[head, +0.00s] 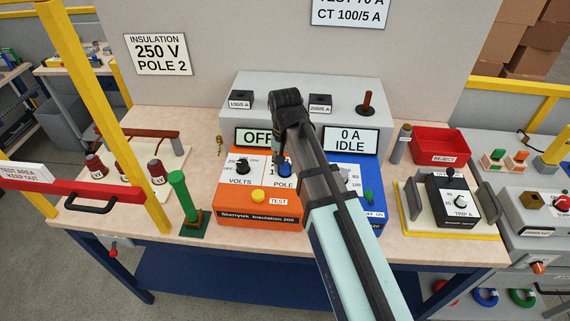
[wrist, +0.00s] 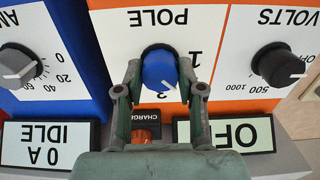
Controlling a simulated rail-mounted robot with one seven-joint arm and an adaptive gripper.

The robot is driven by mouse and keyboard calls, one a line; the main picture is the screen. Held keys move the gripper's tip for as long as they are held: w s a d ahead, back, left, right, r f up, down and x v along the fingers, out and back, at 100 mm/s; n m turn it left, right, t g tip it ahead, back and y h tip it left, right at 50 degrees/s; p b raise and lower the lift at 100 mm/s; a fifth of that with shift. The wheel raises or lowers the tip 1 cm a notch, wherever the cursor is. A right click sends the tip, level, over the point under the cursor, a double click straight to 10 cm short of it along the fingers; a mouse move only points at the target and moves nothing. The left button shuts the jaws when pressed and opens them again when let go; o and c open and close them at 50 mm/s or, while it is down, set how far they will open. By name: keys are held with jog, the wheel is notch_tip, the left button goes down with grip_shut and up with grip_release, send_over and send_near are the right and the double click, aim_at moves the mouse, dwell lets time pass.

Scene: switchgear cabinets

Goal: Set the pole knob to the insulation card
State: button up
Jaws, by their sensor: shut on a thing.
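The insulation card (head: 158,54) on the back wall reads "250 V POLE 2". The blue pole knob (wrist: 160,70) sits on the orange insulation tester (head: 260,214) and shows only partly in the head view (head: 285,170). In the wrist view, which is upside down, my gripper (wrist: 160,68) has one finger on each side of the knob and is shut on it. The knob's white mark lies at its lower edge, close to the "2" and slightly right of it. A "1" shows to the right; the left of the dial is partly hidden by a finger.
The black volts knob (wrist: 277,64) is beside the pole knob. A yellow test button (head: 258,195) is on the tester's front. The blue unit (head: 369,205) adjoins it, with displays (head: 350,141) behind. A green post (head: 183,195) stands left.

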jog(key=o, duration=1.1)
jog(key=shift+o, duration=0.2)
notch_tip(320, 180, up, 12)
